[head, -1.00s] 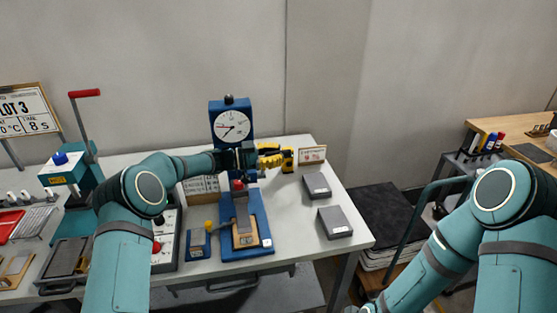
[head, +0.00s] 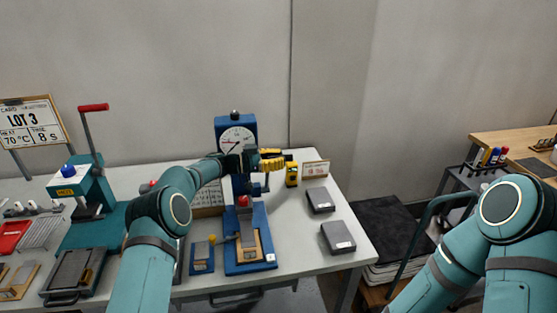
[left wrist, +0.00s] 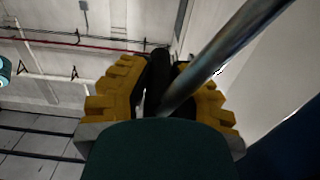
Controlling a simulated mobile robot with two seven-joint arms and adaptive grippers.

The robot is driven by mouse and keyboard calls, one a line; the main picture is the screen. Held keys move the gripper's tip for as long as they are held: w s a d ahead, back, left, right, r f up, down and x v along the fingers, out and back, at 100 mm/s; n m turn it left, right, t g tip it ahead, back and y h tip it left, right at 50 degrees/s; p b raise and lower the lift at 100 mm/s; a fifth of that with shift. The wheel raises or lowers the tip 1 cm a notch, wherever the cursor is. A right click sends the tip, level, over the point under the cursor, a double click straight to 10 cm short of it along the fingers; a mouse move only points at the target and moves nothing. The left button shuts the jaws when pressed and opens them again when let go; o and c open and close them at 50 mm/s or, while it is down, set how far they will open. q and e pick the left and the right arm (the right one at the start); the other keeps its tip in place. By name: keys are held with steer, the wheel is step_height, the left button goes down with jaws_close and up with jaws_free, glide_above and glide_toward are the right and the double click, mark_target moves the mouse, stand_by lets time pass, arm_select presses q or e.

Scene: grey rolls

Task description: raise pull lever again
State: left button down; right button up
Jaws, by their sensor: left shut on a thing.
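The blue pull tester (head: 222,124) with a round white dial stands at the back of the white table. My left gripper (head: 271,160) is just right of and below the dial, with yellow fingers. In the left wrist view, the yellow fingers (left wrist: 165,90) are closed around the dark grip of the pull lever (left wrist: 159,70), and a bare metal rod (left wrist: 225,55) runs from there to the upper right. In the head view the gripper hides most of the lever. My right arm shows at the right, but its gripper is out of the picture.
A press with a red-handled lever (head: 93,107) is at the left.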

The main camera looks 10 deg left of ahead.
arm_select(q)
steer(key=c, duration=0.8)
jaws_free()
steer(key=shift+d, duration=0.1)
steer(key=v, duration=1.2)
steer(key=shift+r, duration=0.1)
